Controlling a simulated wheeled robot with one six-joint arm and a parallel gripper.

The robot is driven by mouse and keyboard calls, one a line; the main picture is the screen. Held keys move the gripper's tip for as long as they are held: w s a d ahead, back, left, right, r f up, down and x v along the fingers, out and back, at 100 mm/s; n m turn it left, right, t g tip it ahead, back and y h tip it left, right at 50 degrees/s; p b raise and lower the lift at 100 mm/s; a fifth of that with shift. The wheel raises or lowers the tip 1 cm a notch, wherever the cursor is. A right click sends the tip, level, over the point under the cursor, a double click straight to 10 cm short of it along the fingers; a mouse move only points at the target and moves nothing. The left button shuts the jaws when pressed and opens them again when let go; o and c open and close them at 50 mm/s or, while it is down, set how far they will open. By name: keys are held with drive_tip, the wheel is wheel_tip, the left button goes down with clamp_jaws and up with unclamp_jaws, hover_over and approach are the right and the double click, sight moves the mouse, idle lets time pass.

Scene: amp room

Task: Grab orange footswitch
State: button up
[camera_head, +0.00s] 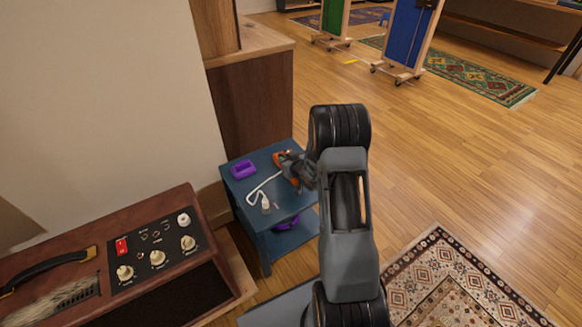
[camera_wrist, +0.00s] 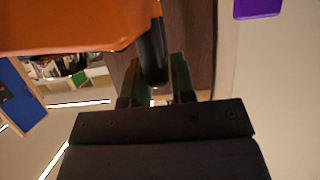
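The orange footswitch (camera_head: 281,157) is at the back right of a small blue table, partly hidden by my gripper in the head view. In the wrist view its orange body (camera_wrist: 70,28) fills the upper left, very close. A black cylindrical part (camera_wrist: 153,52) at its right end reaches down in the picture between my fingertips. My gripper (camera_wrist: 159,80) has its fingers apart, one on each side of this part, with a gap showing at the right finger. In the head view my gripper (camera_head: 297,172) is over the table beside the footswitch.
The blue table (camera_head: 283,213) also holds a purple tray (camera_head: 243,169), a white bent rod or cable (camera_head: 263,187) and a small white bottle (camera_head: 265,203). A brown amplifier (camera_head: 150,250) stands at the front left, a wooden cabinet (camera_head: 255,105) behind.

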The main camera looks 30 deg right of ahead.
clamp_jaws()
idle(0.8)
drive_tip(key=shift+r, duration=0.1)
